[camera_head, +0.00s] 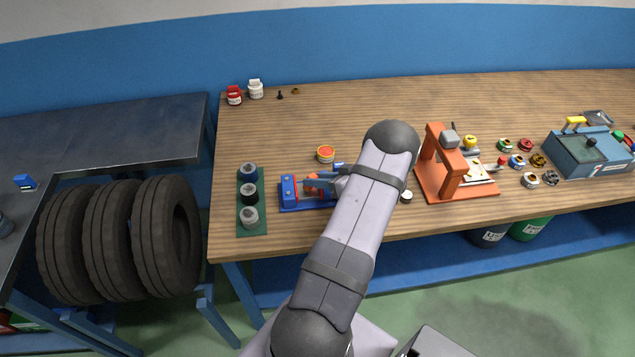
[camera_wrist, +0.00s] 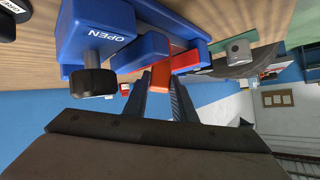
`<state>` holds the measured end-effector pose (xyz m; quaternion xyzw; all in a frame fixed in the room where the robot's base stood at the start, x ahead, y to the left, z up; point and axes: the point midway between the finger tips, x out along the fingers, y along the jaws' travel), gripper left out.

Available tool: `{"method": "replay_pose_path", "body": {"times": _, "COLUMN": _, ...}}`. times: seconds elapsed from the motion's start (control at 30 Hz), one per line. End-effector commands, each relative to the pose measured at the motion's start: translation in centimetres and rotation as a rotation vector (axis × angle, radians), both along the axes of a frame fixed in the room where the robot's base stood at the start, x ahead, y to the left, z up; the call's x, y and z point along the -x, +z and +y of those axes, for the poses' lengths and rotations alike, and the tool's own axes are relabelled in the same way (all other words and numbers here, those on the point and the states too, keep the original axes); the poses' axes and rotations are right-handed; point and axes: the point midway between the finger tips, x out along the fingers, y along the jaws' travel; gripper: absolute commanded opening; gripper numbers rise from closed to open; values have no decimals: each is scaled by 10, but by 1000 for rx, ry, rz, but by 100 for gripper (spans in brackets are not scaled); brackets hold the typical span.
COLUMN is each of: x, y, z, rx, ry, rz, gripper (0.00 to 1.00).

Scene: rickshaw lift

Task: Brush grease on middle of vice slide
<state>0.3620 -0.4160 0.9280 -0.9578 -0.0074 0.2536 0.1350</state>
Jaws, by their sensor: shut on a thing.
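The blue vice (camera_head: 289,190) lies near the bench's front edge, left of my arm; my arm hides its right part. In the wrist view the vice (camera_wrist: 97,22) fills the upper left, marked OPEN above a black knob. My gripper (camera_wrist: 160,94) is shut on an orange-red piece (camera_wrist: 160,76), probably the brush, close against the vice's blue parts. Its bristles cannot be made out, nor whether they touch the slide. An orange-red part (camera_head: 314,182) also shows over the vice in the head view. An open tin with red-orange contents (camera_head: 326,153), possibly grease, stands behind the vice.
An orange press (camera_head: 432,170) stands to the right, with several small tins and a blue-grey machine (camera_head: 585,155) beyond. Red (camera_head: 234,97) and white jars (camera_head: 255,90) stand back left. The bench's back middle is clear.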

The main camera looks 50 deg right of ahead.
Motion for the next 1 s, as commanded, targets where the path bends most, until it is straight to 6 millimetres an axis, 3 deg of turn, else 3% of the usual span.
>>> {"method": "replay_pose_path", "body": {"times": 0.57, "x": -21, "y": -2, "z": -21, "rx": 0, "ry": 0, "rz": -1, "gripper": 0}}
{"method": "replay_pose_path", "body": {"times": 1.0, "x": -22, "y": 0, "z": -22, "rx": 0, "ry": 0, "rz": 0, "gripper": 0}}
